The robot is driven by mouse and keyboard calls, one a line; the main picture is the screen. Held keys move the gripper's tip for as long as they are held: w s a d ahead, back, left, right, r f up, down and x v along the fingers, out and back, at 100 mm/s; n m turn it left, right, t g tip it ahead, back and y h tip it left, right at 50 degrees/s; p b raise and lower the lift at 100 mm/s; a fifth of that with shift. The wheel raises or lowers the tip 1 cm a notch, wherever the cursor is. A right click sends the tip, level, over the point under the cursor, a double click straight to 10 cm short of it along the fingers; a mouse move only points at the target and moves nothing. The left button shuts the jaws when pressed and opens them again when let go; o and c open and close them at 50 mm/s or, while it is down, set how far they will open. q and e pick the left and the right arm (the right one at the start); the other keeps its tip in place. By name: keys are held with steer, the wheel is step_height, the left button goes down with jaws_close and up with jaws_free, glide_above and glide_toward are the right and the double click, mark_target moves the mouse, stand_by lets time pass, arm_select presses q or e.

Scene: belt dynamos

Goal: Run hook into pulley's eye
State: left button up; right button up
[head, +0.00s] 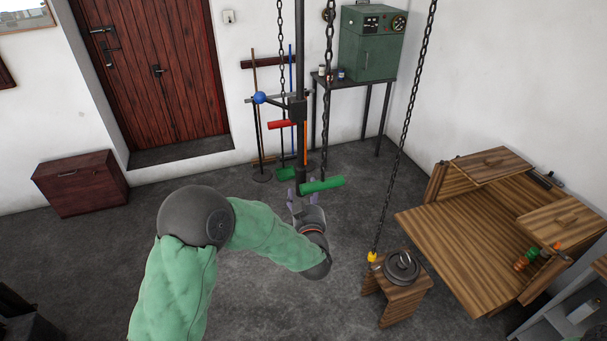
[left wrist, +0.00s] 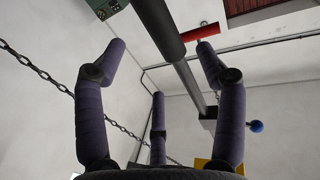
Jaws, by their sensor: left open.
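A yellow piece that looks like the hook (head: 372,257) hangs at the lower end of a long chain, close beside a wooden stool. A dark grey wheel that looks like the pulley (head: 401,267) lies on the stool; its eye is too small to make out. My left gripper (head: 306,190) is well to the left of both, at the lower end of a hanging dark pole, close to a green handle (head: 322,185). In the left wrist view its fingers (left wrist: 160,75) are spread and empty, with the pole beyond them. My right gripper is not in view.
The wooden stool (head: 398,296) stands left of a wooden bench (head: 450,240). The pole (head: 300,60) also carries a red handle (head: 281,125) and a blue ball (head: 259,97). Other chains hang nearby. A green cabinet (head: 371,45) stands behind. The floor left of the stool is clear.

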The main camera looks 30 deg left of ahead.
mark_target(304, 179)
arm_select(q)
steer(key=p+x, duration=0.1)
steer(key=x, duration=0.7)
jaws_close()
steer(key=w+d+b, duration=0.3)
steer(key=w+d, duration=0.9)
steer(key=w, duration=0.2)
steer(key=shift+w+d, duration=0.2)
steer(key=shift+w, duration=0.1)
